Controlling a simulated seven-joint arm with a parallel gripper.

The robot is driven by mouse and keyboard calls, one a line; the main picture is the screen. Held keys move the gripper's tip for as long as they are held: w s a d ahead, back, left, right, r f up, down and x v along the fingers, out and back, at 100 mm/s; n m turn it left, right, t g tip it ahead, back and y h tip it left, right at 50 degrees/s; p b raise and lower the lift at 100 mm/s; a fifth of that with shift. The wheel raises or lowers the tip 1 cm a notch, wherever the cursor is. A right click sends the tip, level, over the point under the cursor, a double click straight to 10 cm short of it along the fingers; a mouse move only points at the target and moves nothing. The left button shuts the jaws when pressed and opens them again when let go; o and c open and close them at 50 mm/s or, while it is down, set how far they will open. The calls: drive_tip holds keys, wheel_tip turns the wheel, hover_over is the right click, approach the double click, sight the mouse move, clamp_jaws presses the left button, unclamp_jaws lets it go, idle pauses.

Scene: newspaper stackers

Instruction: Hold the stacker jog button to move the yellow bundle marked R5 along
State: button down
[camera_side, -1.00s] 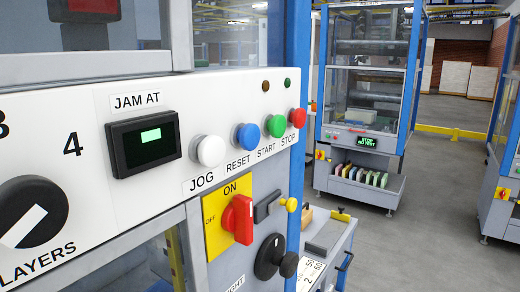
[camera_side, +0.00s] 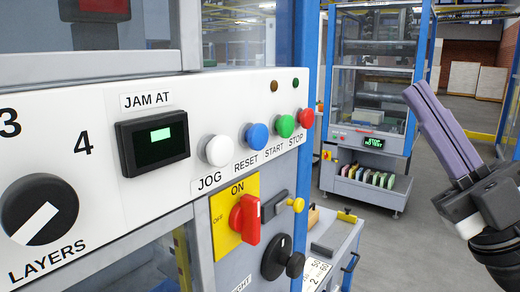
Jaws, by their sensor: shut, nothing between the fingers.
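The white JOG button (camera_side: 218,150) is on the white control panel (camera_side: 100,125), left of the blue RESET button (camera_side: 256,136). Nothing touches it. My gripper (camera_side: 415,93) is at the right side of the view, its purple fingers together and pointing up and left. It is shut and empty, well to the right of the panel and apart from every button. The yellow bundle marked R5 is not visible in this view.
The green START (camera_side: 284,126) and red STOP (camera_side: 306,118) buttons continue the row rightward. Below are a red ON/OFF switch (camera_side: 246,218) on a yellow plate and a LAYERS knob (camera_side: 40,210). Another stacker (camera_side: 370,110) stands behind. Open floor lies between.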

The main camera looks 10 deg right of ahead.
sight(218, 151)
drive_tip(key=s+a+f+n+g+y, duration=0.1)
drive_tip(key=s+a+f+g, duration=0.1)
drive_tip(key=a, duration=0.3)
drive_tip(key=s+a+f+n+g+y, duration=0.1)
drive_tip(key=s+a+f+g+y, duration=0.1)
drive_tip(key=a, duration=0.3)
drive_tip(key=shift+s+f+g, duration=0.35)
drive_tip(key=shift+f+g, duration=0.35)
drive_tip(key=shift+f, duration=0.2)
drive_tip(key=shift+w, duration=0.1)
drive_tip(key=w+a, duration=0.6)
drive_tip(key=shift+w+a, duration=0.1)
drive_tip(key=shift+a, duration=0.05)
idle(1.2)
drive_tip(key=shift+w+a, duration=0.25)
